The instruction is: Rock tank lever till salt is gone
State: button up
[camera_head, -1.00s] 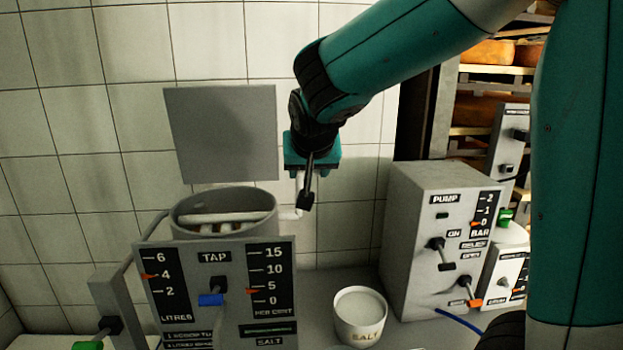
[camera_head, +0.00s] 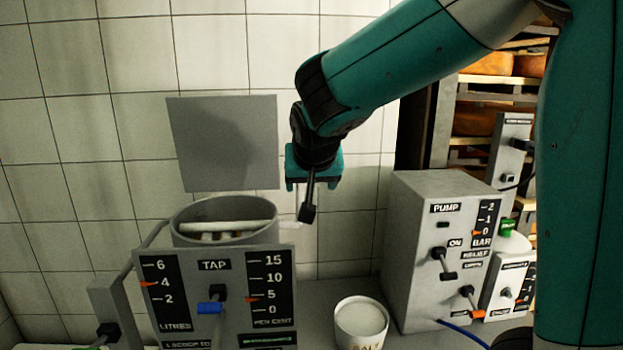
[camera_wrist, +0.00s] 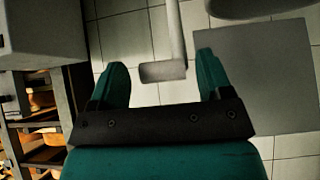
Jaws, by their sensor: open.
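The grey tank (camera_head: 183,238) stands at the lower left behind its gauge panel, with pale bars (camera_head: 232,226) visible inside. Its lever (camera_head: 310,192) rises from a dark hub just right of the tank. My gripper (camera_head: 313,180) reaches down to the lever's upper end. In the wrist view, the lever's cylindrical grip (camera_wrist: 163,71) lies between the spread fingers of my gripper (camera_wrist: 164,78), with gaps on both sides. The salt gauge (camera_head: 267,287) has its orange pointer near 5 per cent. I cannot tell whether salt lies in the tank.
A white salt pot (camera_head: 361,343) stands right of the tank panel. The grey pump box (camera_head: 413,263) stands farther right with levers on its front. A grey plate (camera_head: 225,143) is against the tiled wall behind the tank. Shelves with cheese wheels (camera_head: 483,120) show at the right back.

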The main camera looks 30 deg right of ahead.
jog(key=v, duration=1.7)
jog(key=shift+s+r, duration=0.15)
